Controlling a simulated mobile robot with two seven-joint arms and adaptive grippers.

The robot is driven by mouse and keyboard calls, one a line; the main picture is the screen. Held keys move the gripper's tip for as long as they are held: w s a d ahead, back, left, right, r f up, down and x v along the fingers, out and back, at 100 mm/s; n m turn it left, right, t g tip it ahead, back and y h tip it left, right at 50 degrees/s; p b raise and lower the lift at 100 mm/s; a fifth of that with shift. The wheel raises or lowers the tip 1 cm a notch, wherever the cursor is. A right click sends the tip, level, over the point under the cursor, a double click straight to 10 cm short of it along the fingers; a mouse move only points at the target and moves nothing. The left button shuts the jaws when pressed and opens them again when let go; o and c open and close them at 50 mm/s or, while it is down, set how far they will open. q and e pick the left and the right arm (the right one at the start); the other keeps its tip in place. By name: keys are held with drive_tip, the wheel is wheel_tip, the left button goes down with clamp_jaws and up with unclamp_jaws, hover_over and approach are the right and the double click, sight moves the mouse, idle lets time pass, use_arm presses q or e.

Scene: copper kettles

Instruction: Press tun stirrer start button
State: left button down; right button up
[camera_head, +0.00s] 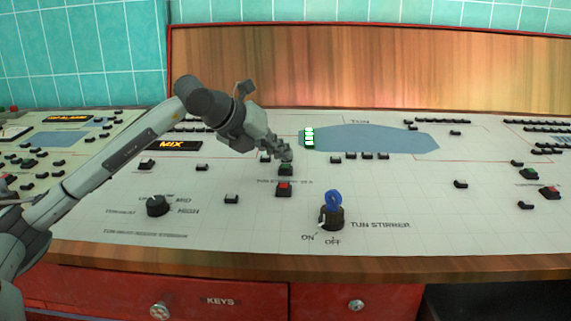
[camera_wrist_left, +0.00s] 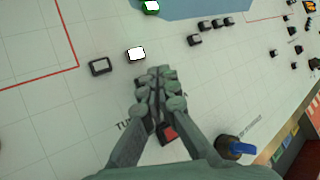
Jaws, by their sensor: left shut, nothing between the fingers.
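A dark-based button with a green top (camera_head: 286,171) sits on the white panel above a small, partly legible "TUN STIRRER" label. A red-topped button (camera_head: 284,189) sits just below that label; it also shows in the left wrist view (camera_wrist_left: 168,132), partly behind the fingers. My left gripper (camera_head: 286,154) is shut and empty, with its fingertips right above and behind the green button. I cannot tell whether they touch it. In the left wrist view the shut fingertips (camera_wrist_left: 161,80) cover the green button's place. My right gripper is in neither view.
A black switch marked TUN STIRRER with a blue key (camera_head: 333,200) stands right of the buttons. A round knob (camera_head: 157,206) stands at left. Small buttons surround a blue tun shape (camera_head: 385,138). A wooden backboard (camera_head: 370,70) rises behind. Red drawers (camera_head: 250,300) lie below the wooden edge.

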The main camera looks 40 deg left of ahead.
use_arm(q)
drive_tip(key=shift+s+d+r+p, duration=0.1)
drive_tip(key=shift+s+r+p, duration=0.05)
drive_tip(key=shift+r+p, duration=0.55)
drive_tip(key=shift+s+d+r+p, duration=0.15)
drive_tip(key=shift+r+p, duration=0.25)
drive_tip(key=shift+r, duration=0.55)
drive_tip(key=shift+s+r+p, duration=0.15)
drive_tip(key=shift+r+p, duration=0.4)
drive_tip(key=shift+r, duration=0.25)
